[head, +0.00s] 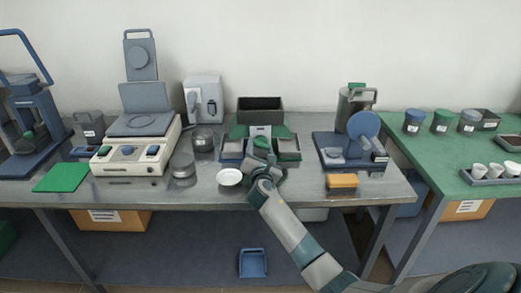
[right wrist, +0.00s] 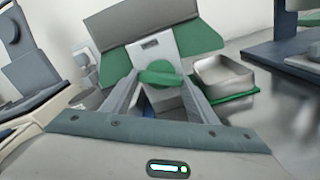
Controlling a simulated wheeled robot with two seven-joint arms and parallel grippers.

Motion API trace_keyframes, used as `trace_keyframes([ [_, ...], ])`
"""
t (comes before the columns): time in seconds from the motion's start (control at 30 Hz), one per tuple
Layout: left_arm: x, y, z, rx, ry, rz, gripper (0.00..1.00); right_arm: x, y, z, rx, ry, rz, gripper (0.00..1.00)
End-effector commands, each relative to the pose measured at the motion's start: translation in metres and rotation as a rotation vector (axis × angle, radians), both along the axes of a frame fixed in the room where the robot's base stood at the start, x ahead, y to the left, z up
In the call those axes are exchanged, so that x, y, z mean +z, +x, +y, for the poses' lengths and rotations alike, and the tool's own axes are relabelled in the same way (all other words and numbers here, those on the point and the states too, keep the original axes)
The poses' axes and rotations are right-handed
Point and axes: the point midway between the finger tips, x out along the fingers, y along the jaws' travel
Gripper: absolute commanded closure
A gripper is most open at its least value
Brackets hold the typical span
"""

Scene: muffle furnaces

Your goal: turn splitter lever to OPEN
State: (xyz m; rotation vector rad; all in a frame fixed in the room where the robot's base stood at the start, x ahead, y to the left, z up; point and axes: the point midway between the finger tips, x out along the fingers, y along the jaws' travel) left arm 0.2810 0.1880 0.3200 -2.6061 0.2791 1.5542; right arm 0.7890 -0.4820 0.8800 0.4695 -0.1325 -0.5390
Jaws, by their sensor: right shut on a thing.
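The splitter (head: 261,131) stands in the middle of the steel table, with a dark hopper (head: 260,104) on top and a grey pan at each side. Its green lever (right wrist: 160,75) is on the pale front plate (right wrist: 148,50) in the right wrist view. My right gripper (head: 262,150) reaches the splitter's front in the head view. In the right wrist view the right gripper (right wrist: 162,92) has its fingers on either side of the lever and is shut on it. The lever's pivot is partly hidden. My left gripper is not in view.
A white dish (head: 230,177) lies just left of my right arm. The right pan (right wrist: 222,75) sits close beside the gripper. A white balance-like device (head: 130,155) stands left.

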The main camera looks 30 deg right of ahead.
Motion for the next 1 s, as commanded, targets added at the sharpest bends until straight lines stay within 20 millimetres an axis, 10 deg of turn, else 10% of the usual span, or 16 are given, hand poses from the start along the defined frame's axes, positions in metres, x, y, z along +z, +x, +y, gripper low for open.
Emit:
trace_keyframes([
  [1.0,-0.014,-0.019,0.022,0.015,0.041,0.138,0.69,0.001,0.001,0.002,-0.001,0.801,-0.489,0.69],
])
